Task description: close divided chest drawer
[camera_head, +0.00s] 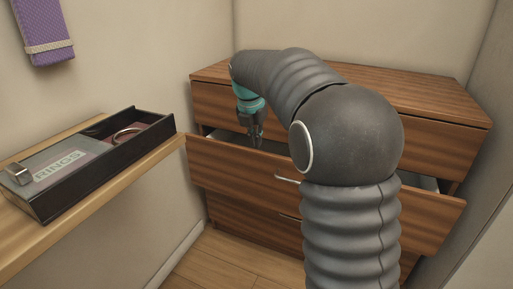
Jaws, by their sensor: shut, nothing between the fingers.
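A wooden chest (432,92) stands against the back wall. Its second drawer (225,172) is pulled well out, with a metal handle on its front. My arm crosses in front of the chest and hides the middle of the open drawer, so any divider inside cannot be made out. My gripper (256,140) is shut and points down at the left part of the open drawer, behind its front panel. I cannot tell whether it touches the drawer.
A wooden shelf (20,238) on the left carries a black box (92,178) marked "RINGS", with a ring inside and a metal piece on its lid. A purple towel (44,25) hangs above. Walls close in on both sides of the chest. Some floor (232,255) is clear at the lower left.

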